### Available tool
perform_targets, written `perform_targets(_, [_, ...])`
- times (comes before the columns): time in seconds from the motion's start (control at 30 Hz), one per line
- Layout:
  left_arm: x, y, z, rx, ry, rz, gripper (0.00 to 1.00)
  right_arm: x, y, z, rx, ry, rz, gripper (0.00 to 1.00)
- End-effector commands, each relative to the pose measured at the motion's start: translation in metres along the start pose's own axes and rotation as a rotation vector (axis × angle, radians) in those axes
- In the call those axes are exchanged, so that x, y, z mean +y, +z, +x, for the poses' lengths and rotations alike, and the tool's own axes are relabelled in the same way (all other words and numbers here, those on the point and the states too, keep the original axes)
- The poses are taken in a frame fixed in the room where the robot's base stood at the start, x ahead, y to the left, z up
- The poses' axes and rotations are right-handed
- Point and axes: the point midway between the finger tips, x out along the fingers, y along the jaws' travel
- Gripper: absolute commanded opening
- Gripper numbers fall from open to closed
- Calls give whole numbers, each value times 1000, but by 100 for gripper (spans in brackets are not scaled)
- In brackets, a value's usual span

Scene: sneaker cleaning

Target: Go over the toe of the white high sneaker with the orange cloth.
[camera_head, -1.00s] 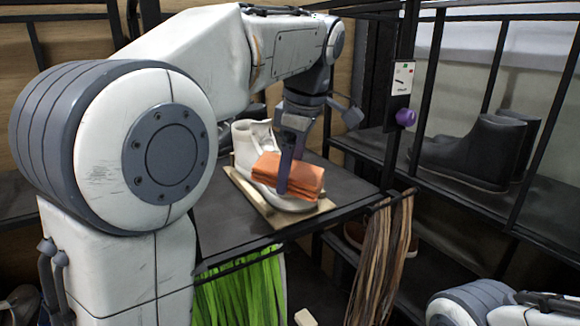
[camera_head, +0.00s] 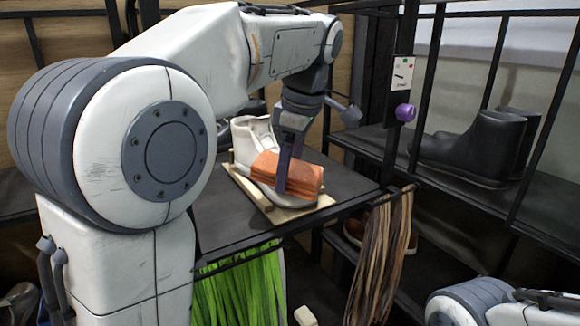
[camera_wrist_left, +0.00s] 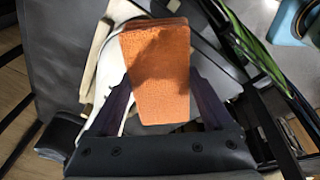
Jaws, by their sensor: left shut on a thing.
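The white high sneaker (camera_head: 252,143) stands on a pale wooden board (camera_head: 248,190) on the dark shelf, its toe to the front right. My left gripper (camera_head: 283,185) is shut on the folded orange cloth (camera_head: 304,178) and holds it at the toe and front of the sneaker. The cloth hides much of the toe; whether it presses on it I cannot tell. In the left wrist view the cloth (camera_wrist_left: 158,75) sits between the two fingers of the left gripper (camera_wrist_left: 160,95), with part of the white sneaker (camera_wrist_left: 112,55) showing left of it. My right gripper is out of view.
Green strands (camera_head: 243,290) and brown laces (camera_head: 380,255) hang below the shelf's front edge. Black boots (camera_head: 475,150) stand on a rack at the right. A purple knob (camera_head: 405,112) sits on the post. Bare dark shelf (camera_head: 220,222) lies in front of the board.

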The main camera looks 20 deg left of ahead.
Motion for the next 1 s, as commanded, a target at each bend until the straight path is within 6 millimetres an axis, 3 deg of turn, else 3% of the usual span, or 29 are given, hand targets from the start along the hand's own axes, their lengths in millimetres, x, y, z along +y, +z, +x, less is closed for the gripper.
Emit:
perform_targets(0.47, [1, 0, 7, 0, 0, 0, 39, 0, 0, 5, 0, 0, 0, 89])
perform_targets(1.0, [34, 21, 4, 0, -1, 0, 39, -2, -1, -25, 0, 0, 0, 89])
